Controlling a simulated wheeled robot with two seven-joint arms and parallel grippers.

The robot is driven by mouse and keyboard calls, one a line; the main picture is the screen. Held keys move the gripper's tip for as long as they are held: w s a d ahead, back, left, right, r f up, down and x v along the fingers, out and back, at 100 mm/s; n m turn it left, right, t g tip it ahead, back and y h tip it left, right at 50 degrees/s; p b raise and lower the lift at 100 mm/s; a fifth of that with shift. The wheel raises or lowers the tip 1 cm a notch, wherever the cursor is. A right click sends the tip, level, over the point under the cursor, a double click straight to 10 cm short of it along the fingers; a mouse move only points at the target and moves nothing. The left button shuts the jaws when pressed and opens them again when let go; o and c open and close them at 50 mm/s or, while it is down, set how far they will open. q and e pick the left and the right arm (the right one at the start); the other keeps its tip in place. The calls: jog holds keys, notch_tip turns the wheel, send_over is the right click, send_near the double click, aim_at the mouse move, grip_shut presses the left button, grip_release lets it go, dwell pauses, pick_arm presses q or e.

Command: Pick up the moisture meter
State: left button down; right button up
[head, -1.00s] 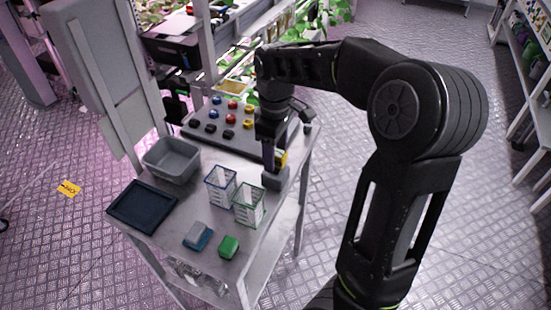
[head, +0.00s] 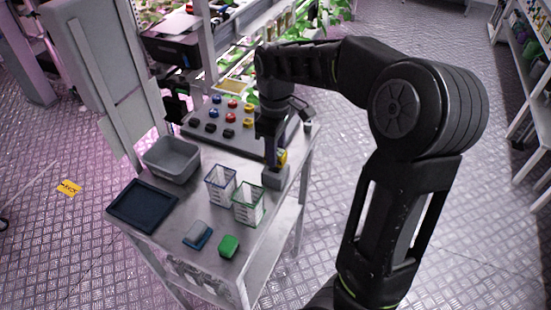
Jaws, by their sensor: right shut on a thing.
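The moisture meter (head: 282,157) shows as a small yellow body at a grey block-shaped holder (head: 276,178) on the right edge of the metal cart top. My right gripper (head: 272,158) points down over the holder and is shut on the meter. The fingers and arm hide most of the meter, and its lower end is not visible. I cannot tell whether it is clear of the holder. My left gripper is not in view.
Blue-rimmed (head: 221,186) and green-rimmed (head: 249,203) baskets stand just left of the holder. A grey bin (head: 172,160), a dark tray (head: 143,205), a grey-blue block (head: 198,235) and a green block (head: 229,246) share the cart. A panel with coloured knobs (head: 215,146) lies behind.

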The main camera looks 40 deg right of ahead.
grip_shut()
notch_tip(320, 180, up, 7)
jog(key=shift+r+b, duration=0.15)
jog(key=shift+b, duration=0.15)
jog(key=shift+r+p, duration=0.65)
jog(key=shift+r, duration=0.75)
jog(key=shift+d, duration=0.1)
